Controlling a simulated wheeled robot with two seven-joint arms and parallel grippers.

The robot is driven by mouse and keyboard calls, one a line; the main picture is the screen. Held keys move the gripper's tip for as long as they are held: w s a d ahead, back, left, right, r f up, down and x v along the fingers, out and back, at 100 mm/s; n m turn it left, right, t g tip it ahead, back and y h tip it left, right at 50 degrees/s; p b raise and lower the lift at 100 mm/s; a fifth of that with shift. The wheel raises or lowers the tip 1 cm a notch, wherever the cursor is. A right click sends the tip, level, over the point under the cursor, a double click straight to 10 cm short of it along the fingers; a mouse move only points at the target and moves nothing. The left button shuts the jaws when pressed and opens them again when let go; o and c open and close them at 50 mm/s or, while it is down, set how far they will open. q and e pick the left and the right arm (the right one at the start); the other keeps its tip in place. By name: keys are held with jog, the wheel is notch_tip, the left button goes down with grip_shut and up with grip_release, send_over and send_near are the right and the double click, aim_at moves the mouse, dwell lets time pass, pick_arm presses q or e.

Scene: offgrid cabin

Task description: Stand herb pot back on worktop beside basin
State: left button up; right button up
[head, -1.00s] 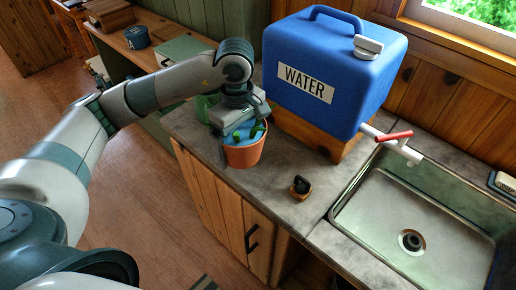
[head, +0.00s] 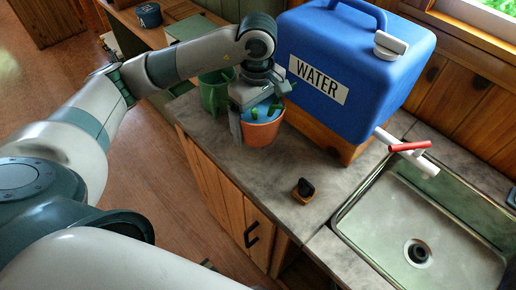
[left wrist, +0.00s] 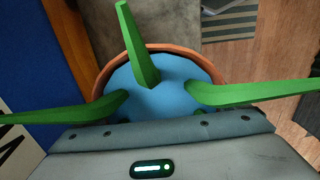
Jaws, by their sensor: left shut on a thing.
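The herb pot (head: 262,132) is terracotta with a blue top and green leaves. It is upright over the worktop (head: 240,165), left of the blue water container; I cannot tell whether its base touches. My left gripper (head: 250,112) is shut on the pot from above. In the left wrist view, the pot's orange rim and blue top (left wrist: 165,95) sit against the gripper body, with three leaves sticking out; the fingertips are hidden. The metal basin (head: 400,215) is set into the worktop at the right, apart from the pot. My right gripper is out of view.
The blue water container (head: 350,60) stands on a wooden block (head: 325,135), its red-handled tap (head: 410,146) over the basin. A green container (head: 213,92) is behind the pot. A small black-and-wood object (head: 304,190) sits between pot and basin. Bare worktop surrounds it.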

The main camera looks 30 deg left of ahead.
pick_arm(q)
jog(key=p, duration=0.2)
send_over(258, 153)
notch_tip(258, 153, down, 5)
jog(key=shift+r, duration=0.1)
jog(key=shift+f, duration=0.5)
jog(key=shift+f+p, duration=0.75)
jog(key=shift+f, duration=1.1)
